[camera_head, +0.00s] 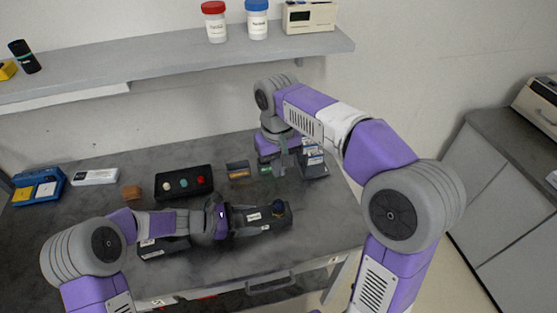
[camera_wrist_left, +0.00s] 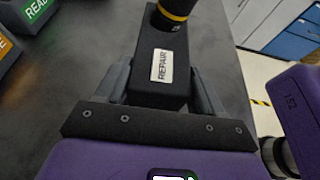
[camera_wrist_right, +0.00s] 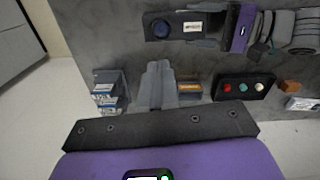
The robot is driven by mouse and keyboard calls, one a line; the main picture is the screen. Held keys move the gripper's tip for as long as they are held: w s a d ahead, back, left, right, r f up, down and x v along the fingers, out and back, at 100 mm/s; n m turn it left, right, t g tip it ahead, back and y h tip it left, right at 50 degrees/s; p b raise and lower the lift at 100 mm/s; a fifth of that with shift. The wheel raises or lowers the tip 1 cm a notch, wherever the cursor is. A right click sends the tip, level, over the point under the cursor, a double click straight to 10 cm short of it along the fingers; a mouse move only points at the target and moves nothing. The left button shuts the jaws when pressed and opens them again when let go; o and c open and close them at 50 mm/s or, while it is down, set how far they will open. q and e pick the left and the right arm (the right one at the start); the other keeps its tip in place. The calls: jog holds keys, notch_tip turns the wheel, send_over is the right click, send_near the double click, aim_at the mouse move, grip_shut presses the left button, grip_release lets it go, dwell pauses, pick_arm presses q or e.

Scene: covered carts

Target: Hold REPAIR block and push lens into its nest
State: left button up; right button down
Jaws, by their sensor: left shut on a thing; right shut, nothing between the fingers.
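The REPAIR block (camera_wrist_left: 161,72) is a dark block with a white label. My left gripper (camera_wrist_left: 160,85) is shut on it, one finger along each side; in the head view the left gripper (camera_head: 248,218) lies low over the bench. The lens (camera_wrist_left: 176,10), a black cylinder with a yellow ring, stands at the block's far end; the head view shows the lens (camera_head: 278,208) at the right end. I cannot tell how deep it sits in its nest. My right gripper (camera_head: 281,168) is shut and empty behind the block, apart from the lens. Its closed fingers (camera_wrist_right: 158,84) point toward the bench.
A green-labelled block (camera_head: 265,170) and an orange-labelled block (camera_head: 238,173) stand behind the REPAIR block. A black button box (camera_head: 184,183) is left of them. A grey holder of small boxes (camera_head: 314,167) stands right. A shelf (camera_head: 160,66) runs above.

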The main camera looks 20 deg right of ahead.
aim_at(278, 202)
notch_tip(278, 202, down, 12)
dwell(0.6)
jog(key=shift+f, duration=0.3)
jog(key=shift+f, duration=0.5)
jog(key=shift+s+r, duration=0.1)
jog(key=shift+r, duration=1.85)
notch_tip(278, 202, up, 11)
pick_arm(q)
jog(key=o, duration=1.1)
jog(key=shift+o, duration=0.2)
